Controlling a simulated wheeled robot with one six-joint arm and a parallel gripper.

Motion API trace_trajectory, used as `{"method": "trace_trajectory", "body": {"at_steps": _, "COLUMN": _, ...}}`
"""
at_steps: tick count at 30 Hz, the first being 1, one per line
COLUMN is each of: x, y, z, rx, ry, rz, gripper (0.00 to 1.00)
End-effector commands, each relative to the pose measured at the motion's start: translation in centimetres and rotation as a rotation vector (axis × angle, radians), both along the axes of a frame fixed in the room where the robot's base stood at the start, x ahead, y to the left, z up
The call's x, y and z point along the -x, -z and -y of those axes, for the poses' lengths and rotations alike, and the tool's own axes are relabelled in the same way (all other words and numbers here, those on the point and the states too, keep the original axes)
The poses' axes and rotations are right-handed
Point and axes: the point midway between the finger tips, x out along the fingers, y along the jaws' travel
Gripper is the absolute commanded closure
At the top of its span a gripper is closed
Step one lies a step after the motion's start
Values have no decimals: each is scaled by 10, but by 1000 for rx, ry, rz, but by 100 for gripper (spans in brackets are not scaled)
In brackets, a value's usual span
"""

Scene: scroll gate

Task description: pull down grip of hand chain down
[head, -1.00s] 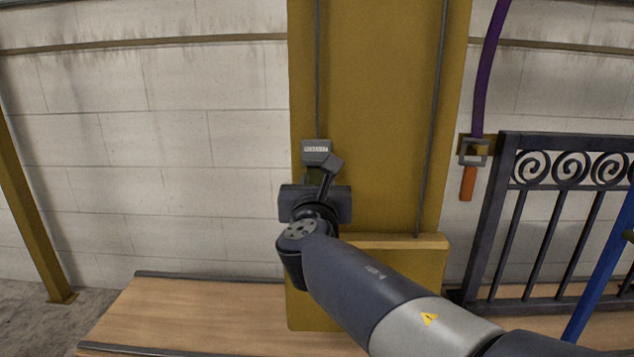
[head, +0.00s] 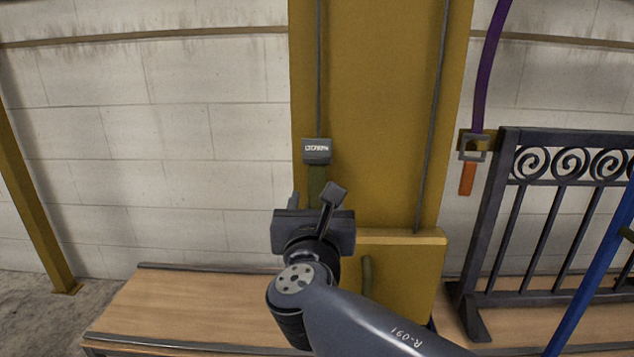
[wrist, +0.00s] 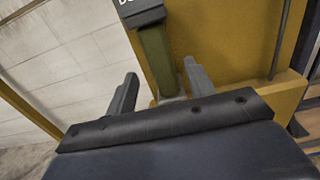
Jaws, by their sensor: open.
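The hand chain's pull-down grip appears as an olive-green bar (head: 317,184) under a dark grey labelled block (head: 317,151). The block hangs at the end of a thin dark line on the yellow column. In the wrist view the green grip (wrist: 155,58) hangs beneath the block (wrist: 140,12), beyond and between my fingers. My gripper (head: 314,197) is open, just below the block, with a finger on either side of the grip's lower part. My gripper (wrist: 160,84) holds nothing in the wrist view. The grip's lower end is partly hidden, and contact cannot be told.
The yellow column (head: 385,100) stands behind the grip, with a second dark line (head: 432,130) on its right. A yellow box (head: 405,275) juts out low. A wooden bench (head: 190,300) lies below. A dark metal gate (head: 560,215) and an orange handle (head: 467,178) are at right.

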Motion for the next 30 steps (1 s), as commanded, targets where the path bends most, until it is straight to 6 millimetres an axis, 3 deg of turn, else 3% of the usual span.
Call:
{"method": "trace_trajectory", "body": {"at_steps": 7, "x": 25, "y": -1, "z": -1, "rx": -1, "ry": -1, "rz": 0, "gripper": 49}}
{"method": "trace_trajectory", "body": {"at_steps": 19, "x": 27, "y": 1, "z": -1, "rx": 0, "ry": 1, "rz": -1, "gripper": 49}}
{"method": "trace_trajectory", "body": {"at_steps": 25, "x": 15, "y": 2, "z": 0, "rx": 0, "ry": 4, "rz": -2, "gripper": 49}}
{"method": "trace_trajectory", "body": {"at_steps": 30, "x": -12, "y": 3, "z": 2, "rx": 1, "ry": 6, "rz": 0, "gripper": 49}}
